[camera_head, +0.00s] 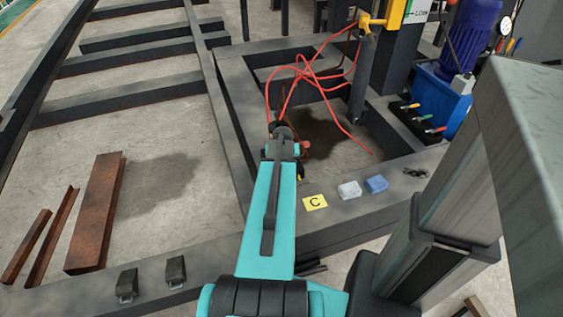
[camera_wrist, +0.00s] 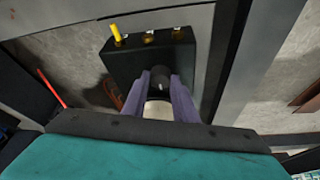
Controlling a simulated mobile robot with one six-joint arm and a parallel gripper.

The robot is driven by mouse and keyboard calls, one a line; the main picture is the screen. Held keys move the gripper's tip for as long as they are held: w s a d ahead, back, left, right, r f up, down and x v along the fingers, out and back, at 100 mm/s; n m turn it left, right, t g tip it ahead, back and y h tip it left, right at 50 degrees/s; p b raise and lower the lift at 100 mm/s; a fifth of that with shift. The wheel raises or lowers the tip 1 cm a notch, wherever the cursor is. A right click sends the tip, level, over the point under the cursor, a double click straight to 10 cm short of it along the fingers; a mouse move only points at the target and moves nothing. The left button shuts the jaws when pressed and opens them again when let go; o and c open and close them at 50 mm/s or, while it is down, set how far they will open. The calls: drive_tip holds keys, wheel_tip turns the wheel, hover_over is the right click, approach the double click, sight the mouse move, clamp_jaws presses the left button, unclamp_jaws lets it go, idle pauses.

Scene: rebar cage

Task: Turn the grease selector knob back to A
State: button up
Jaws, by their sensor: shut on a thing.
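In the wrist view a black box (camera_wrist: 125,62) with brass-coloured fittings and a yellow stub (camera_wrist: 115,33) along its far edge lies ahead of my gripper. A dark round knob (camera_wrist: 160,76) with a small pale mark stands on its near side. My gripper (camera_wrist: 162,82) has its two purple-grey fingers on either side of the knob and is shut on it. No letters are readable around the knob, so its setting cannot be told. In the head view my gripper (camera_head: 283,130) is at the frame's inner beam, and my arm hides most of the box and knob.
Red hoses (camera_head: 300,75) loop just beyond my gripper. A yellow card marked C (camera_head: 315,202), a white cloth (camera_head: 349,190) and a blue cloth (camera_head: 376,184) lie on the near beam. A blue pump unit (camera_head: 440,95) stands right. Rusty steel pieces (camera_head: 97,210) lie on the left floor.

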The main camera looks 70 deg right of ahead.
idle(0.6)
drive_tip(key=o, duration=1)
drive_tip(key=shift+o, duration=0.2)
drive_tip(key=shift+r, duration=0.1)
drive_tip(key=p+v, duration=0.2)
drive_tip(key=v, duration=1.1)
drive_tip(key=shift+s+r, duration=0.15)
drive_tip(key=shift+r, duration=0.1)
drive_tip(key=shift+a, duration=0.15)
